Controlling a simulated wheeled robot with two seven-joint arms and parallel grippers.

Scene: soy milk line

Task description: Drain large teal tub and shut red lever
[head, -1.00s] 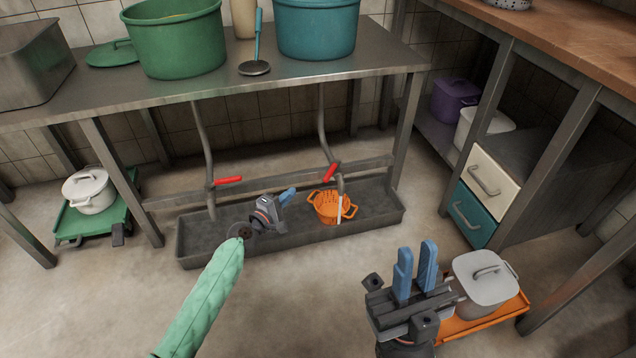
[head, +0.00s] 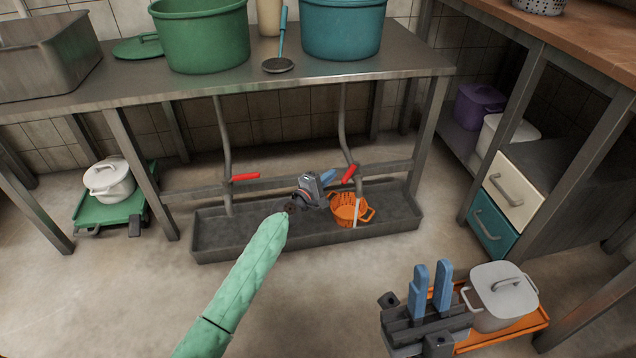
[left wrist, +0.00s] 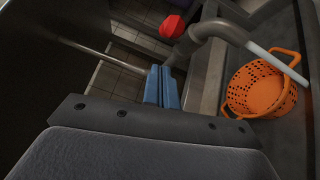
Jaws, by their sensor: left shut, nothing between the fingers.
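The large teal tub (head: 342,30) stands on the metal table, its inside out of view. A grey pipe (head: 343,120) runs down from beneath it to a tilted red lever (head: 348,174). A white stream (head: 357,211) falls from the outlet into an orange colander (head: 345,211) in the trough. My left gripper (head: 328,177) is shut and empty, just left of this lever, apparently not touching it. In the left wrist view the lever's rounded red end (left wrist: 172,27) is beyond my fingertips, and the stream (left wrist: 278,62) shows beside them. My right gripper (head: 431,285) is open and empty.
A second red lever (head: 245,177) lies level on the left pipe, under a green tub (head: 202,35). The long grey trough (head: 235,236) sits on the floor. A white pot (head: 503,295) on an orange cart (head: 522,333) is beside my right gripper.

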